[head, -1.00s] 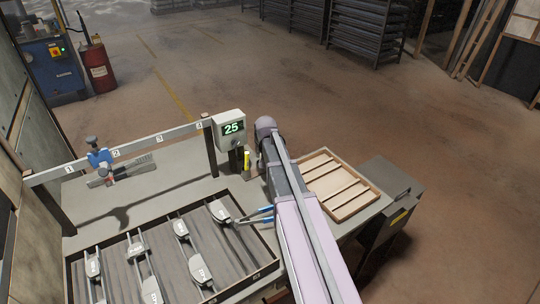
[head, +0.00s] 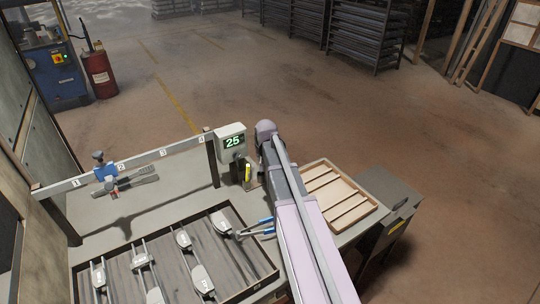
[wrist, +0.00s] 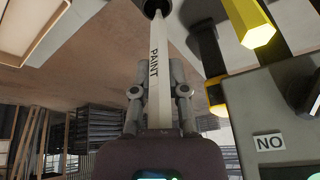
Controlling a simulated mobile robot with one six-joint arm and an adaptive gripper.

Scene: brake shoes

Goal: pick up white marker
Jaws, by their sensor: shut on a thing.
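The white marker (wrist: 158,50), lettered PAINT, shows in the wrist view, running up the middle from my gripper. My gripper (wrist: 160,80) is shut on it, with one grey finger on each side. The marker's far end reaches a dark round piece (wrist: 154,7) at the top edge; I cannot tell whether it sits in it. In the head view my arm hides the gripper and the white marker.
A yellow six-sided tool (wrist: 253,24) stands close right of the marker, beside a panel with a NO label (wrist: 270,142). The head view shows a display reading 25 (head: 232,141), a wooden tray (head: 368,207) and a bin of brake shoes (head: 257,288).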

